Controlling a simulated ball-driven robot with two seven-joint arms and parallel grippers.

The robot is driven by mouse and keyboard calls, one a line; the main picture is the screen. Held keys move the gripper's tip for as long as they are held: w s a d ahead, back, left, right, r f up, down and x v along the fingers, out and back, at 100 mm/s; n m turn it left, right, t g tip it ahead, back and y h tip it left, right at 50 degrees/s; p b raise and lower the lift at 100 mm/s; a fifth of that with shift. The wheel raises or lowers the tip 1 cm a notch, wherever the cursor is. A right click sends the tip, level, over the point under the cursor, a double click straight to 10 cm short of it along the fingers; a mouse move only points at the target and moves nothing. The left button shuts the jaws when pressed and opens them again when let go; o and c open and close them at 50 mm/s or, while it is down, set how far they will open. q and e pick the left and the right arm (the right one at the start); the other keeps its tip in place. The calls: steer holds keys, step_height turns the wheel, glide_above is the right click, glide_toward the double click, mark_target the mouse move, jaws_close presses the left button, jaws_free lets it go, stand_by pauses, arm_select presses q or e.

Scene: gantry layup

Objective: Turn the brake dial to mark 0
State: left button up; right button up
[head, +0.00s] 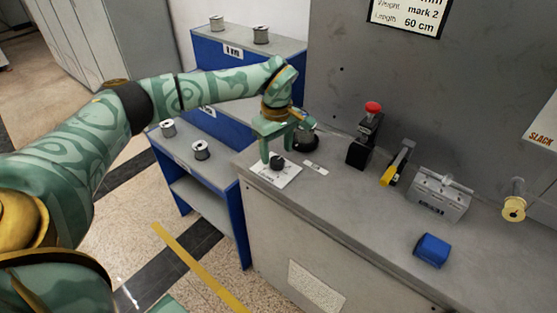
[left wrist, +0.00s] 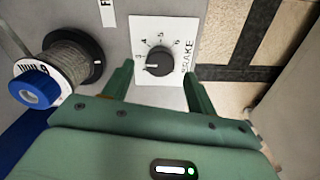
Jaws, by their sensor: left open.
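The brake dial is a round black knob on a white card (head: 288,176) at the near left corner of the grey bench. In the left wrist view the knob (left wrist: 158,62) shows with printed numbers, 3 to 6 readable, and the word BRAKE. Its pale pointer line seems to lie toward the left, near the 3; the 0 mark cannot be made out. My left gripper (head: 279,148) is open and points down over the dial. In the left wrist view its fingers (left wrist: 158,77) stand apart on either side of the knob, apparently not touching it. My right gripper is out of view.
A spool with a blue hub (left wrist: 62,75) sits close beside the card. A blue block (head: 432,250) lies nearer. Blue shelves (head: 205,188) hold spools.

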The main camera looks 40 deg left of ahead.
mark_target(277, 160)
arm_select(q)
steer(key=shift+f+b, duration=0.3)
steer(key=shift+f, duration=1.25)
steer(key=c, duration=1)
steer(key=shift+r, duration=0.1)
